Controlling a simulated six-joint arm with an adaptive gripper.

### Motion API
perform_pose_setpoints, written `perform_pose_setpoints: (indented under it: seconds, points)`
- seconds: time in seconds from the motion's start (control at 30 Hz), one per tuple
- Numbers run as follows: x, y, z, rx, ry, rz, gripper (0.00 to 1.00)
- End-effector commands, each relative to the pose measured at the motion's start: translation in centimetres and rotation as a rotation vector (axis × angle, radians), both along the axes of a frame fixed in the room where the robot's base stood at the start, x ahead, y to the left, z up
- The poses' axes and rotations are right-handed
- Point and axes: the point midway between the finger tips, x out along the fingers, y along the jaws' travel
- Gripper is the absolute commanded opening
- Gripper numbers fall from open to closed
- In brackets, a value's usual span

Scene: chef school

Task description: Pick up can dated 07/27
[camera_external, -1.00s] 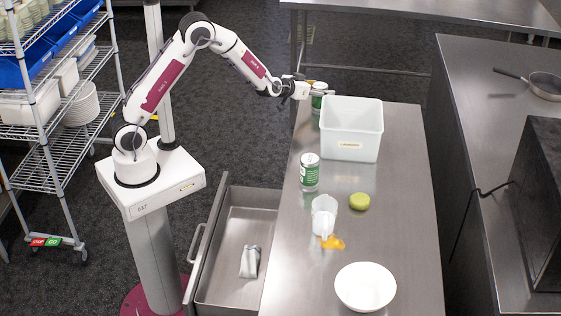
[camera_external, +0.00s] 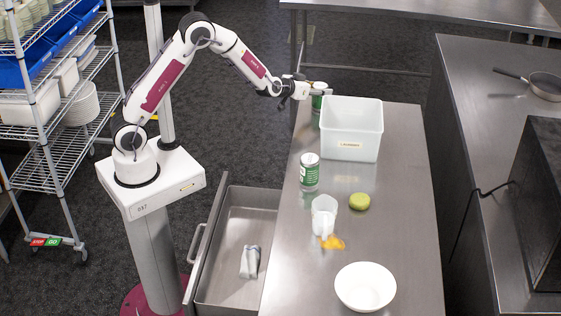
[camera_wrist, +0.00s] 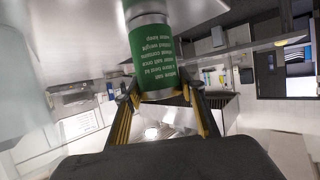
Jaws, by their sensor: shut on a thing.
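A green can with a silver rim (camera_external: 319,103) stands at the far left corner of the metal counter, partly hidden by my gripper (camera_external: 322,91). In the wrist view my gripper (camera_wrist: 160,97) is shut on this green can (camera_wrist: 160,65), with a finger on either side. White print shows on its label, appearing upside down; I cannot read a date. A second green and white can (camera_external: 310,173) stands upright, nearer on the counter's left side, apart from my gripper. Its date is too small to read.
A white bin (camera_external: 351,150) stands right beside the held can. Nearer are a clear jug (camera_external: 324,212), a green round item (camera_external: 360,201), an orange item (camera_external: 334,243) and a white bowl (camera_external: 365,288). An open drawer (camera_external: 225,240) juts left, with a packet (camera_external: 249,262) inside.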

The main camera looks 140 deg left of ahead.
Motion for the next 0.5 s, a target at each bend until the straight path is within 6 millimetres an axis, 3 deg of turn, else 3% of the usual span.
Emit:
perform_pose_setpoints:
  seconds: [0.27,0.5]
  points:
    - [0.0,0.1,1.9,0.006,-0.001,0.0,0.09]
    - [0.0,0.1,5.2,0.007,-0.002,0.001,0.09]
